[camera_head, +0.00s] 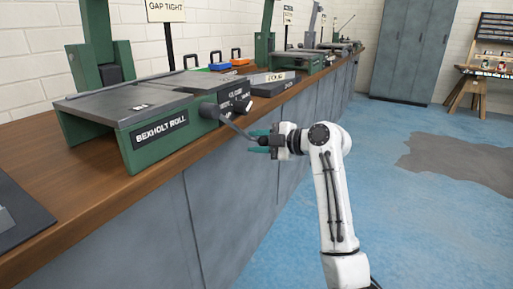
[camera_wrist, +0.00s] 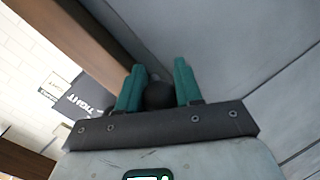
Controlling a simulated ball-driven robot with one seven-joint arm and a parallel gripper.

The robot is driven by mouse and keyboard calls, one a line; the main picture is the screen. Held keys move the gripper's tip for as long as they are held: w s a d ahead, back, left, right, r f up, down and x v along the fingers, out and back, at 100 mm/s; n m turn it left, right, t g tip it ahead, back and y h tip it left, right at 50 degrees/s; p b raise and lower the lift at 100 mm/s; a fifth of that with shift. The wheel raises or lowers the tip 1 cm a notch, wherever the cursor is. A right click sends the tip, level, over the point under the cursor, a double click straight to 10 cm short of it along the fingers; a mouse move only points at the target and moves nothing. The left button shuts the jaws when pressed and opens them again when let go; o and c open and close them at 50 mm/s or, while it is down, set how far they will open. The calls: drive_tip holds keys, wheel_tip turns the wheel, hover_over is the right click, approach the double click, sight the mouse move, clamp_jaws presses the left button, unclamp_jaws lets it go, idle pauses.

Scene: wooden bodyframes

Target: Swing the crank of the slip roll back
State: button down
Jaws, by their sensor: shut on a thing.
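The slip roll (camera_head: 150,115) is a green machine with a grey top, labelled "BEXHOLT ROLL", on the wooden bench. Its crank (camera_head: 233,126) is a dark arm that runs from the hub on the machine's right end down and right, out past the bench's front edge. My gripper (camera_head: 262,142) has teal fingers and is at the crank's outer end. In the wrist view my gripper (camera_wrist: 158,88) is shut on the dark round crank handle (camera_wrist: 159,95), which sits between the two fingers. The fingers hide part of the handle in the head view.
The wooden bench (camera_head: 60,212) has grey cabinet fronts (camera_head: 235,185) below it, close to my gripper. A "GAP TIGHT" sign (camera_head: 165,10) stands behind the machine. Dark plates, coloured clamps and other green machines stand farther along. The blue floor (camera_head: 400,230) at right is open.

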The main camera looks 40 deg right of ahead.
drive_tip(key=shift+d+r, duration=0.1)
drive_tip(key=shift+d, duration=0.15)
drive_tip(key=c, duration=0.8)
unclamp_jaws()
drive_tip(key=shift+d, duration=0.1)
drive_tip(key=shift+p+v, duration=1.75)
drive_tip(key=shift+v, duration=3.6)
